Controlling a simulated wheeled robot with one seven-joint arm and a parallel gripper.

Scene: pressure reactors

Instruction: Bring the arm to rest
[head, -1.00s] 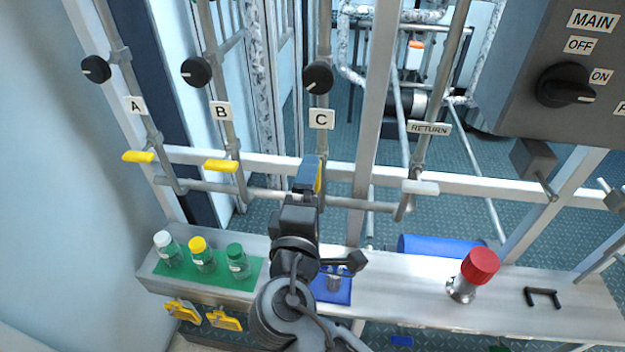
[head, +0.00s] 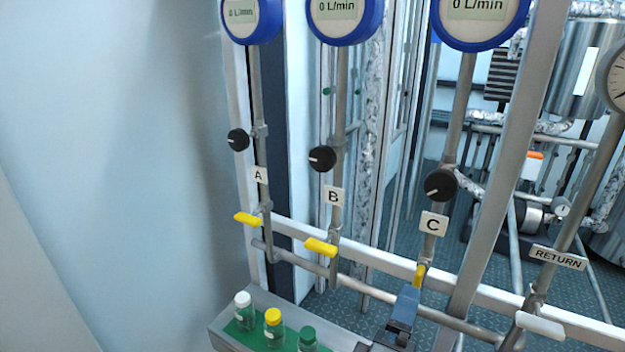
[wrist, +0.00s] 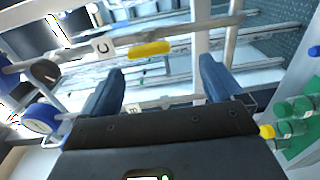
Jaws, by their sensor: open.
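My gripper (head: 404,308) is at the lower right of the head view, just below the yellow handle of line C (head: 419,275). In the wrist view my gripper (wrist: 164,82) shows two blue fingers spread apart with nothing between them. The C handle (wrist: 150,48) lies ahead of the fingers there, and I see no grip on it. It runs along its pipe, while the yellow handles of line A (head: 246,219) and line B (head: 320,247) stick out across theirs. Most of my arm is out of the head view.
Black knobs and blue-rimmed meters (head: 342,14) reading 0 L/min stand above the handles. Bottles with white (head: 243,298), yellow (head: 274,315) and green (head: 308,334) caps stand on a green mat at lower left. The RETURN pipe (head: 577,225) rises at right.

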